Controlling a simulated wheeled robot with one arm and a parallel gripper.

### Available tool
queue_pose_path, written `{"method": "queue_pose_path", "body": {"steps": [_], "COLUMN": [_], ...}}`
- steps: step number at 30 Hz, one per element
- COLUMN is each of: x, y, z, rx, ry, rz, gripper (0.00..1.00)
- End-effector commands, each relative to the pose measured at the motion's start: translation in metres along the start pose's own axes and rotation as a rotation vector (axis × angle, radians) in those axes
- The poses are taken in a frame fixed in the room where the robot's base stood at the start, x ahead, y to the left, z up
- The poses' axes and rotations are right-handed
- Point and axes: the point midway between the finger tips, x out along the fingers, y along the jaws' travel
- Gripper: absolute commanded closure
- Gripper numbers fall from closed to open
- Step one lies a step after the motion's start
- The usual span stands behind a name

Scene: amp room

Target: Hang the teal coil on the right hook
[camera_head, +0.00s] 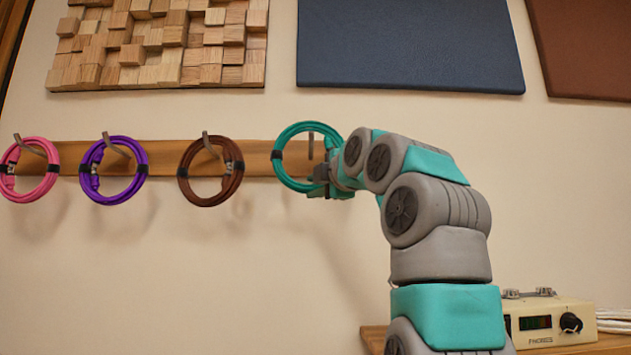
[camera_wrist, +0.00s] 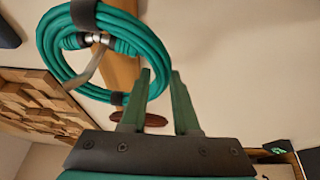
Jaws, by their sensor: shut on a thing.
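The teal coil (camera_head: 283,148) is a ring of cable with black ties, held upright in front of the wooden rail (camera_head: 262,152). My gripper (camera_head: 325,180) is shut on its lower right edge. In the wrist view the teal coil (camera_wrist: 55,63) is at the tips of my gripper's fingers (camera_wrist: 160,75), with silvery connectors across its top. A grey hook (camera_wrist: 88,66) also shows through the ring in the wrist view. I cannot tell whether the hook passes through the coil.
Pink (camera_head: 53,172), purple (camera_head: 141,172) and brown (camera_head: 183,172) coils hang on hooks to the left, the brown one nearest. Wooden block panel (camera_head: 160,50) and dark blue panel (camera_head: 410,45) are above. A cream device (camera_head: 548,323) stands on a shelf at lower right.

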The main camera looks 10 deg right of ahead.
Motion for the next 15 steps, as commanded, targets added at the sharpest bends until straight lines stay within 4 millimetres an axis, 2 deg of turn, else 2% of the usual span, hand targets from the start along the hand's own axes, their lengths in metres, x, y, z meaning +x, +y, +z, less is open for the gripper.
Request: {"method": "queue_pose_path", "body": {"steps": [3, 15], "x": [0.006, 0.015], "y": [0.0, -0.021], "z": [0.002, 0.006], "rx": [0.0, 0.0], "ry": [0.0, 0.0], "rz": [0.0, 0.0], "gripper": [1.0, 1.0]}}
